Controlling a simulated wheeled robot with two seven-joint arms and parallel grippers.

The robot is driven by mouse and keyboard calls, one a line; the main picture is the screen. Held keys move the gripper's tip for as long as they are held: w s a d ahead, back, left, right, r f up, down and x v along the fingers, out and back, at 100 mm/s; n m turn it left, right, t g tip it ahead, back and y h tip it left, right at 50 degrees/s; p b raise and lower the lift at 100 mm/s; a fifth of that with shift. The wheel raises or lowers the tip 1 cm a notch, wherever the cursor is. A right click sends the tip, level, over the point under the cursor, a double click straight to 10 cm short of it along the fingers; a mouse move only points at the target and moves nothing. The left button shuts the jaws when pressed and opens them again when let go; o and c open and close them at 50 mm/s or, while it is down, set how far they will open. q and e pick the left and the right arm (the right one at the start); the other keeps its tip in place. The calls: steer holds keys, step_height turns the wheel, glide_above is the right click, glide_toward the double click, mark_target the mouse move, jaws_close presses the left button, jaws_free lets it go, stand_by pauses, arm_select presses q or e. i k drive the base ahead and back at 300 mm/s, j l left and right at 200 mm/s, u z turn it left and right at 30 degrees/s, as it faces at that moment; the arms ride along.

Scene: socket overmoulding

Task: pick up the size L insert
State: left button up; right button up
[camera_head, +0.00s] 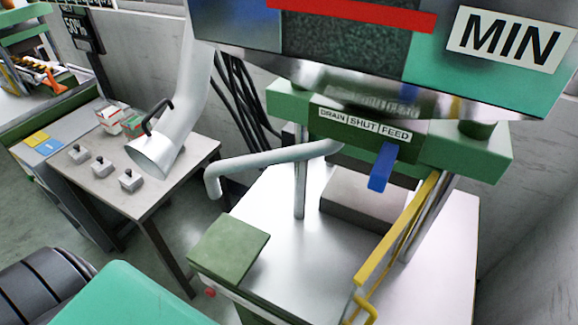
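Three small grey metal pieces with raised tops stand in a slanting row on the grey side table: one at the far left (79,154), one in the middle (101,166) and one nearest (130,180). They look much alike. No size mark is readable on them, so I cannot tell which is the size L insert. Neither of my grippers is in view.
A pale pipe with a flared hood (160,154) hangs over the side table (162,195). Small boxes (120,120) stand behind the pieces. A green press (440,150) with a yellow rail (397,230) and a bent grey pipe (265,160) fills the right.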

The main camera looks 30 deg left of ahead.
mark_target(102, 167)
steer(key=u, duration=0.85)
